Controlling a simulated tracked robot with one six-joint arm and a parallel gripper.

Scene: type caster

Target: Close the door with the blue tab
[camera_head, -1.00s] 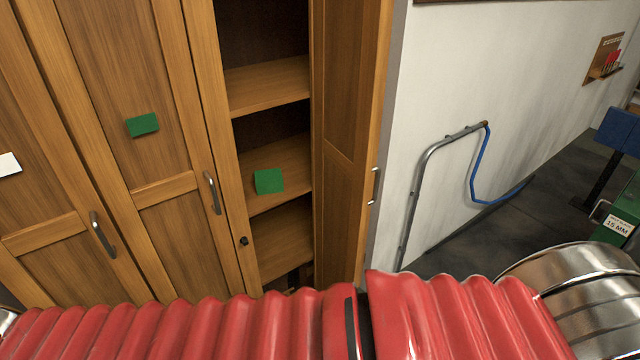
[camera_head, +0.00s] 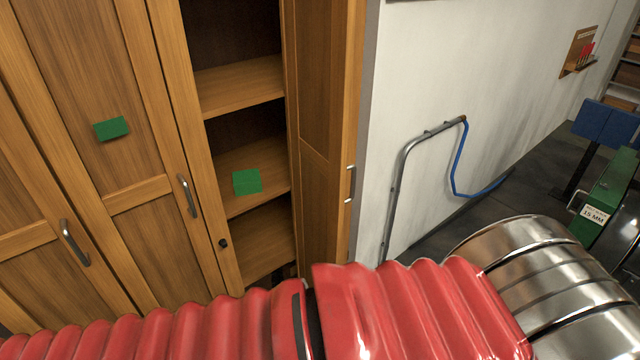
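A wooden cabinet has one open door (camera_head: 318,130) at its right side, swung outward and seen at a steep angle, with a metal handle (camera_head: 351,183) on its outer edge. I see no blue tab; the face of this door turned away from me is hidden. A closed door (camera_head: 85,75) to the left bears a green tab (camera_head: 111,128). Another green block or tab (camera_head: 247,181) shows in front of the shelves in the open section; I cannot tell what it is attached to. My red ribbed arm crosses the bottom of the view. My gripper is out of view.
A white wall (camera_head: 430,70) stands right of the open door. A bent metal rail (camera_head: 402,165) with a blue hose (camera_head: 456,165) stands by it. Green equipment with a blue part (camera_head: 605,122) is at far right. Dark floor lies between.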

